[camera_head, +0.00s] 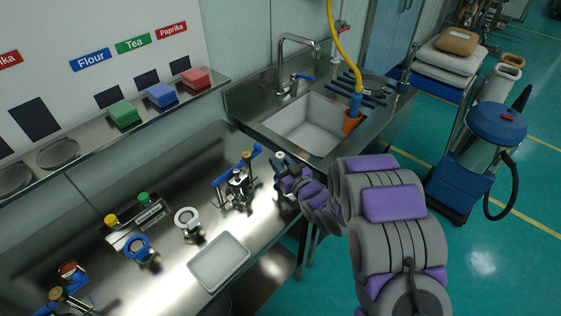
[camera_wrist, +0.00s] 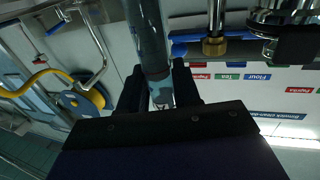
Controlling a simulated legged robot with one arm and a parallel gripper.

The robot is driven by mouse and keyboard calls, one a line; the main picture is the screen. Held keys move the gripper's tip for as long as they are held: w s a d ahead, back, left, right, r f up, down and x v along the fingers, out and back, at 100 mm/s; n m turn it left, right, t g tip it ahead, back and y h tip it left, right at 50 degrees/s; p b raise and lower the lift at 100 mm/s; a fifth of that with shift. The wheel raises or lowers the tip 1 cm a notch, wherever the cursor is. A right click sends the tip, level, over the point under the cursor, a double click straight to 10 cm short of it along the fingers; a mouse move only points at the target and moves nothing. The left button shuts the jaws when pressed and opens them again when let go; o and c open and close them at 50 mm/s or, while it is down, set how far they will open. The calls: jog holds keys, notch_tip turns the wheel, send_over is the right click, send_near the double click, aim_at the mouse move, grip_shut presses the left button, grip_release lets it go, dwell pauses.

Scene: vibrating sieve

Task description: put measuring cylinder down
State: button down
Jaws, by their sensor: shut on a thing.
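My gripper (camera_head: 288,188) is over the right end of the steel counter, in front of the sink. In the wrist view my gripper (camera_wrist: 158,92) is shut around a bluish-grey, partly see-through tube, the measuring cylinder (camera_wrist: 147,40). The tube runs from between the dark fingers to the top edge of the picture, where its far end is cut off. In the head view my gripper and arm hide most of the cylinder, and I cannot tell whether it touches the counter.
A blue-handled valve fitting (camera_head: 238,188) stands close left of my gripper; its blue handle (camera_wrist: 185,47) shows in the wrist view. A shallow tray (camera_head: 219,262) and several fittings occupy the counter (camera_head: 190,170). The sink (camera_head: 305,125) lies behind, and a vacuum cleaner (camera_head: 490,140) stands at right.

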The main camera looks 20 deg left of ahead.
jog(key=shift+s+f, duration=0.2)
jog(key=shift+f, duration=0.2)
jog(key=c, duration=1.1)
grip_release()
jog(key=o, duration=0.3)
jog(key=shift+s+f, duration=0.1)
jog(key=shift+f, duration=0.15)
jog(key=shift+a+r, duration=0.1)
jog(key=shift+r, duration=0.2)
jog(key=shift+d+r, duration=0.2)
jog(key=p+v, duration=0.2)
jog(key=v, duration=0.9)
jog(key=shift+d+r, duration=0.15)
jog(key=shift+r, duration=0.25)
